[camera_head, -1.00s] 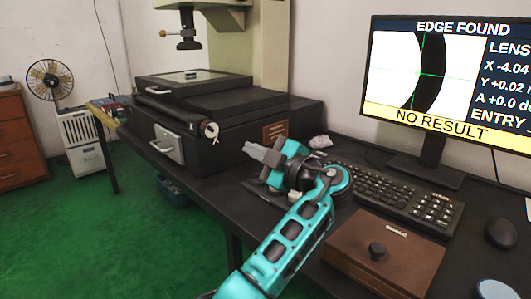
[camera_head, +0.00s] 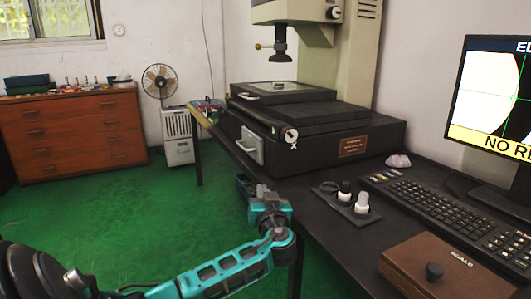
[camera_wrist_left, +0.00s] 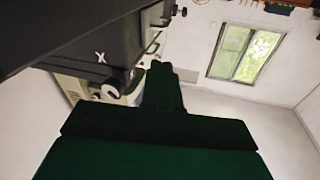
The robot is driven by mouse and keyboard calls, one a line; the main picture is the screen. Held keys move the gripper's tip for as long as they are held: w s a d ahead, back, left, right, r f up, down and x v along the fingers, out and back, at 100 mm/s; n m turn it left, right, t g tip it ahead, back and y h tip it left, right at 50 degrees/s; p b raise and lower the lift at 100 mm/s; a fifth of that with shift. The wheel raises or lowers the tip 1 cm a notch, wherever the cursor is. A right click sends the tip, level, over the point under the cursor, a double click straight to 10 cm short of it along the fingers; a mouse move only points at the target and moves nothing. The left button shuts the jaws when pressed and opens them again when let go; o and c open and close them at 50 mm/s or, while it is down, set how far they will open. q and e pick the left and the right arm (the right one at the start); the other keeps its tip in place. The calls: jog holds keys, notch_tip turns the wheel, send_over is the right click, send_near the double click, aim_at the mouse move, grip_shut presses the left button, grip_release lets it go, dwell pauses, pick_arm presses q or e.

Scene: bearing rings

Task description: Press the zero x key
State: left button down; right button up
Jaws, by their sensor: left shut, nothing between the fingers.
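The black keyboard (camera_head: 450,211) lies on the table below the monitor, its right end cut off by the picture edge. Its key labels are too small to read, so I cannot tell which key is zero x. The monitor (camera_head: 490,90) is partly cut off and shows a white and black image above a yellow strip. My left gripper (camera_head: 258,190) is shut and empty, by the table's front edge, left of the keyboard and apart from it. In the left wrist view its dark fingers (camera_wrist_left: 165,88) are together, beside the black measuring machine. My right gripper is out of view.
The measuring machine (camera_head: 330,140) has a knob marked X (camera_head: 290,135) at its front. A tray with two small joysticks (camera_head: 352,200) stands between my left gripper and the keyboard. A brown box (camera_head: 450,275) lies in front of the keyboard. Green floor is free at left.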

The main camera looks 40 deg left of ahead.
pick_arm(q)
jog(key=s+d+f+m+h, duration=0.6)
jog(key=d+f+m+h, duration=0.1)
jog(key=d+f, duration=0.25)
jog(key=s+d+f+m+h, duration=0.6)
jog(key=d+f, duration=0.3)
jog(key=f, duration=0.1)
jog(key=s+d+r+h, duration=0.1)
jog(key=s+d+h, duration=0.2)
jog(key=d, duration=0.5)
jog(key=s+d+r+h, duration=0.1)
jog(key=s+d+h, duration=0.2)
jog(key=d, duration=0.5)
jog(key=shift+s+n, duration=0.4)
jog(key=shift+d+f, duration=0.1)
jog(key=shift+d, duration=0.1)
